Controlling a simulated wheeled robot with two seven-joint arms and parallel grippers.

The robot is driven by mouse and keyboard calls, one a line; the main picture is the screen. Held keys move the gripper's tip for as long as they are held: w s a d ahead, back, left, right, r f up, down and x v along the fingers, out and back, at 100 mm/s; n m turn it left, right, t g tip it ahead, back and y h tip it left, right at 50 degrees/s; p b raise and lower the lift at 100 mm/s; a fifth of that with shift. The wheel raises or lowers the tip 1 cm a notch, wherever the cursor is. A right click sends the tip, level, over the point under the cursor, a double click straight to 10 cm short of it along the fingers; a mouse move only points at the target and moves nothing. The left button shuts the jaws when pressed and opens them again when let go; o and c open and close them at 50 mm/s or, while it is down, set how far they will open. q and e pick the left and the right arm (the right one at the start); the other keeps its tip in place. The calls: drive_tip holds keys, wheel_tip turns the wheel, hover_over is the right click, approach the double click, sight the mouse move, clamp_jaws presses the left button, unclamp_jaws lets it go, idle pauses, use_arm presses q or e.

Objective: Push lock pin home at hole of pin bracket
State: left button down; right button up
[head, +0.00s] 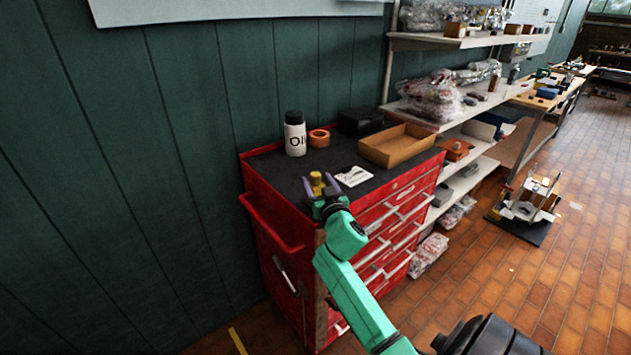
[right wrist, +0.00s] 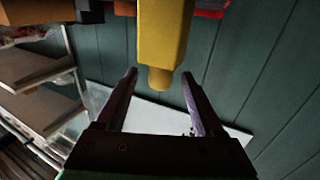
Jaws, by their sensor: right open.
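A yellow piece with a narrower rounded end (right wrist: 163,40), which looks like the lock pin, is at the red tool chest; in the head view its yellow top (head: 316,178) shows above the chest's front left corner. My right gripper (head: 321,187) is at that corner, its two purple fingers open on either side of the yellow piece. In the right wrist view the rounded end reaches between the open fingertips (right wrist: 159,74), with gaps on both sides. I cannot make out the pin bracket or its hole for sure. My left gripper is not in view.
The red chest's black top (head: 283,172) holds a white bottle (head: 295,137), an orange ring (head: 319,138), a black box (head: 360,121), a cardboard tray (head: 397,148) and a white item (head: 353,177). Shelves stand right of it. A fixture on a black mat (head: 519,226) lies on the floor.

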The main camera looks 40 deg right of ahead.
drive_tip(key=shift+s+a+r, duration=0.1)
drive_tip(key=shift+a, duration=0.05)
clamp_jaws()
